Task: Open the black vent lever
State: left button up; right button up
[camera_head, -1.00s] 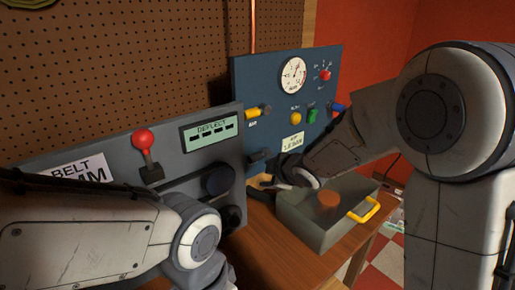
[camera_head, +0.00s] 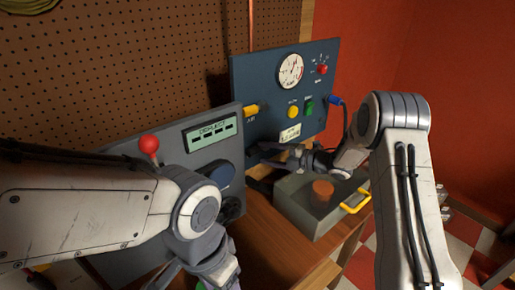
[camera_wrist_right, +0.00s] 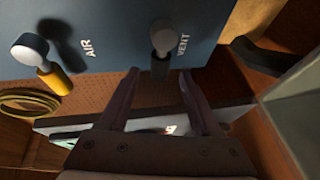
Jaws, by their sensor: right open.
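My right gripper (camera_wrist_right: 160,76) is open, with one finger on each side of the handle's lower end. I cannot tell whether a finger touches it. In the head view my right gripper (camera_head: 272,157) is at the lower left of the blue panel (camera_head: 263,75), where it largely hides the lever. My left arm (camera_head: 90,215) crosses the lower left; its gripper fingers do not show.
The yellow AIR lever (camera_wrist_right: 54,72) is beside the vent lever on the same panel. A grey panel with a red-knobbed lever (camera_head: 149,145) stands at the left. A grey box with a yellow handle (camera_head: 355,201) sits on the wooden table (camera_head: 270,245) below my right forearm.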

aim_at(257, 152)
jog(key=shift+p+x, duration=0.45)
jog(key=shift+x, duration=1.5)
grip_shut()
